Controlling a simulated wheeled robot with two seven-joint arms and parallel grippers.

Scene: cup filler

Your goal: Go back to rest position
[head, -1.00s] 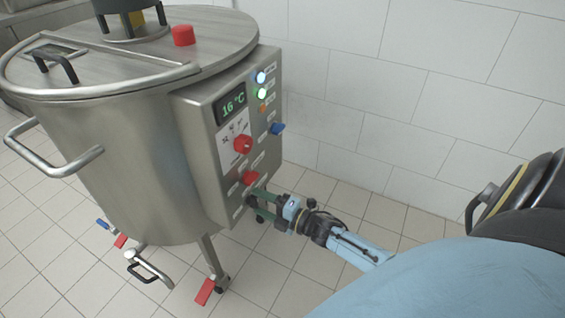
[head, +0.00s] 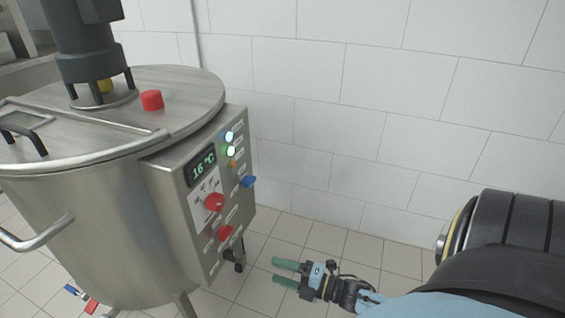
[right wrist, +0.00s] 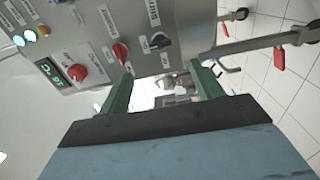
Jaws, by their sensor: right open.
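My right gripper (head: 285,273) is open and empty, with two green fingers, in the lower middle of the head view. It is to the right of the control panel (head: 243,200) and apart from it. In the right wrist view its fingers (right wrist: 162,92) are spread with nothing between them, and the panel (right wrist: 150,14) lies beyond. My left gripper is not in view.
The steel vat (head: 95,225) stands at the left, with a red knob (head: 215,202), a lower red knob (head: 225,233) and a blue handle (head: 248,182) on its panel. A white tiled wall (head: 340,130) is behind. Tiled floor (head: 330,240) is free between vat and wall.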

